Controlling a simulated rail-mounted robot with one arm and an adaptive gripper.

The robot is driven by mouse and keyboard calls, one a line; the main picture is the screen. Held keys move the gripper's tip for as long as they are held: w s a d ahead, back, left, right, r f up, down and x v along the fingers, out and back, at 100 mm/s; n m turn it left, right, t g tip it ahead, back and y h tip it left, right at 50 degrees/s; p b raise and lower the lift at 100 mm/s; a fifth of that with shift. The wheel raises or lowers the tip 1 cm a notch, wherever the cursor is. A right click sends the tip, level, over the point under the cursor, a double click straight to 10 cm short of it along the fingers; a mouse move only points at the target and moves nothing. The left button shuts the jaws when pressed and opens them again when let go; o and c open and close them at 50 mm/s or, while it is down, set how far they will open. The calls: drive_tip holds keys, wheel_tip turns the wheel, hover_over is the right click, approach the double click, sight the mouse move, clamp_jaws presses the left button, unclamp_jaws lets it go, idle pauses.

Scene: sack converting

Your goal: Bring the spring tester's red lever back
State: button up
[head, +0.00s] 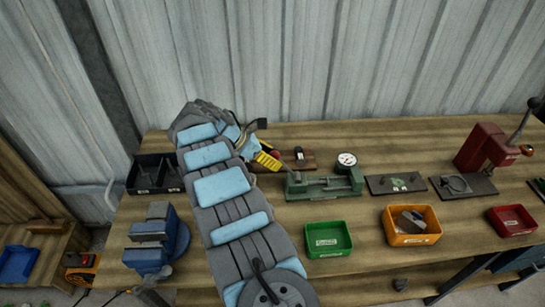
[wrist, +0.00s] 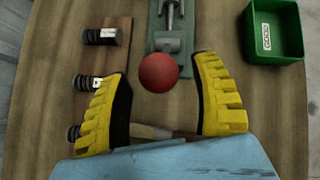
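The spring tester (head: 325,187) is a green bench device with a round white dial (head: 347,159) at its right end, standing on the wooden bench. Part of its green base also shows at the top of the wrist view (wrist: 171,28). The lever's red ball knob (wrist: 159,72) shows in the wrist view, between or just beyond my fingertips; its depth is hard to judge. The lever's shaft is mostly hidden. My gripper (wrist: 162,78) has yellow ribbed fingers spread wide, with gaps on both sides of the ball. In the head view my gripper (head: 269,160) is at the tester's left end.
A brown board with dark cylinders (wrist: 102,37) lies left of the knob in the wrist view. A green bin (head: 327,239), an orange bin (head: 410,225) and a red bin (head: 512,220) line the front. A blue vise (head: 152,240) and black bin (head: 152,172) stand left.

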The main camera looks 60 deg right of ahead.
drive_tip(key=shift+s+d+r, duration=0.1)
drive_tip(key=shift+r, duration=0.05)
drive_tip(key=shift+r, duration=0.35)
wheel_tip(320, 180, up, 9)
drive_tip(key=shift+r, duration=0.1)
idle(0.3)
idle(0.4)
